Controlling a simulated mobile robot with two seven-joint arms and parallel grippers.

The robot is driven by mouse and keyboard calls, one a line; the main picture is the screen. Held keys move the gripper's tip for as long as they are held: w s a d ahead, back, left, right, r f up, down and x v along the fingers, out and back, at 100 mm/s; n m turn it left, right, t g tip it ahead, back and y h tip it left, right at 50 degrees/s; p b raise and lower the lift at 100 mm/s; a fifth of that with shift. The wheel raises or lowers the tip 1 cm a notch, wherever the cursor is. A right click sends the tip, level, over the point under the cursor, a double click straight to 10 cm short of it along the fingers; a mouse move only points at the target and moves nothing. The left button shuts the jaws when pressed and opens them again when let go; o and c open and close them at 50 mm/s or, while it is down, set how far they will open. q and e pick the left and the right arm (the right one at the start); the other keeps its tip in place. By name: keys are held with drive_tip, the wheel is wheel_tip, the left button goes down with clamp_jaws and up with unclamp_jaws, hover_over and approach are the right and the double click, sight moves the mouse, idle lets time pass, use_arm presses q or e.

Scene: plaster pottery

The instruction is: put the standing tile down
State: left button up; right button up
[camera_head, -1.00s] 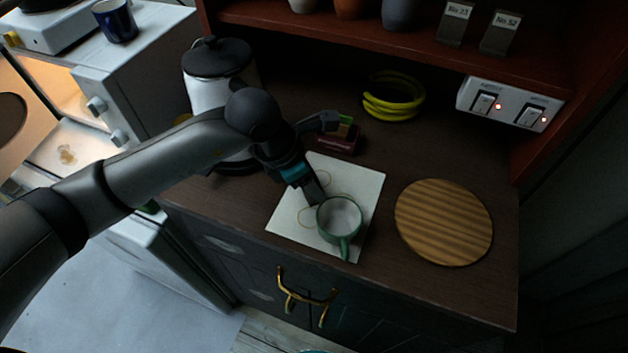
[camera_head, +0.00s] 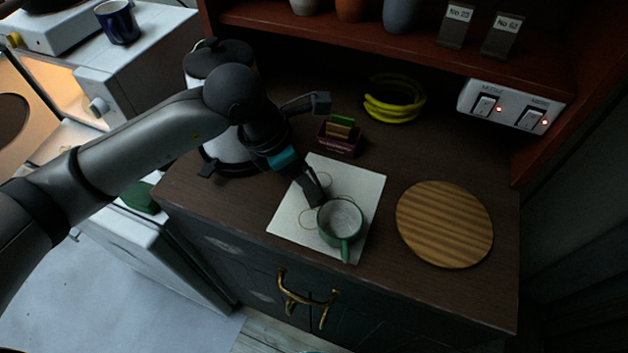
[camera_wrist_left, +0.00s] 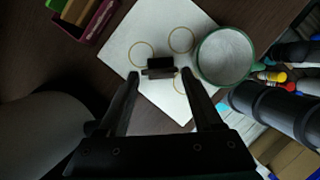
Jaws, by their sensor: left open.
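A small dark block (camera_wrist_left: 160,67), which looks like the standing tile, is on a white sheet (camera_wrist_left: 122,45) marked with ring stains. In the left wrist view it lies just beyond and between the tips of my left gripper (camera_wrist_left: 159,75), which is open with nothing clasped. In the head view my left gripper (camera_head: 318,195) is low over the sheet (camera_head: 358,183), close to the cup, and its fingers hide or blend with the dark block. A green cup (camera_head: 341,222) with pale contents stands on the sheet, right of the gripper; it also shows in the left wrist view (camera_wrist_left: 225,57). My right gripper is in neither view.
A dark red holder (camera_head: 338,143) stands behind the sheet, and a kettle (camera_head: 222,142) behind my left arm. A round wooden board (camera_head: 445,224) lies right. Labelled upright tiles (camera_head: 455,25) stand on the shelf (camera_head: 350,33).

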use_arm(q)
drive_tip(key=shift+o, duration=0.2)
drive_tip(key=v, duration=0.7)
drive_tip(key=s+d+n+g+h+p, duration=0.2)
drive_tip(key=s+n+g+h+p, duration=0.25)
drive_tip(key=n, duration=0.85)
drive_tip(key=a+f+n+t+h+p, duration=0.1)
drive_tip(key=a+n+t, duration=0.1)
drive_tip(key=n, duration=0.5)
drive_tip(key=w+a+f+n+t+h+p, duration=0.1)
drive_tip(key=a+f+n+t, duration=0.1)
drive_tip(key=n, duration=0.6)
drive_tip(key=w+a+f+n+t+h+p, duration=0.1)
drive_tip(key=a+n+t, duration=0.3)
drive_tip(key=n, duration=0.4)
drive_tip(key=shift+f+t+h, duration=0.25)
drive_tip(key=shift+t+h, duration=0.1)
drive_tip(key=p+x, duration=0.1)
drive_tip(key=x, duration=0.8)
drive_tip(key=shift+s, duration=0.1)
drive_tip(key=shift+b+x, duration=0.4)
drive_tip(key=shift+x, duration=2.55)
drive_tip(key=shift+s+f, duration=0.15)
drive_tip(key=shift+s, duration=0.05)
